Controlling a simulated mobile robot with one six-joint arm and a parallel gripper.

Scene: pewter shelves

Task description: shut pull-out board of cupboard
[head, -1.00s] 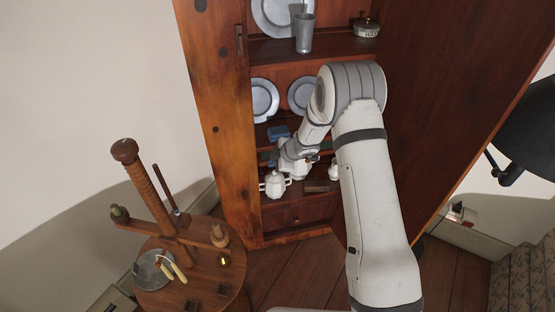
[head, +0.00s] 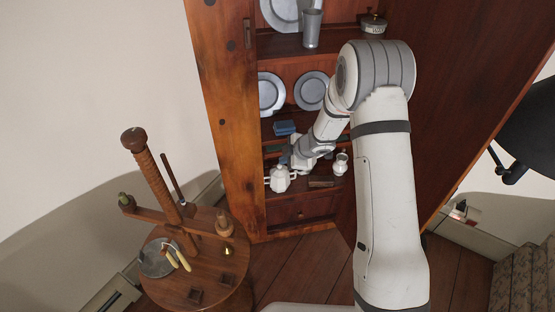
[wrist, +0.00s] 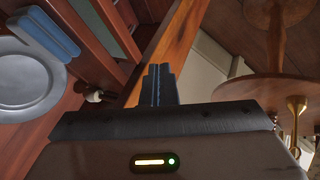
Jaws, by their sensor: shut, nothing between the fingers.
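The tall wooden cupboard (head: 225,110) stands open in the head view, with pewter on its upper shelves. In the wrist view its orange-brown front edge (wrist: 168,48) runs up behind the fingers. I cannot pick out the pull-out board with certainty. A small pale knob (wrist: 95,96) shows on the dark wood left of the fingers. My gripper (wrist: 160,72) is shut and empty, with its fingertips close to the front edge; contact cannot be told.
A blue box (head: 285,127) and pewter plates (head: 312,90) stand on the shelves. A round wooden table (head: 225,270) with a screw post stands front left. Bare floor lies between.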

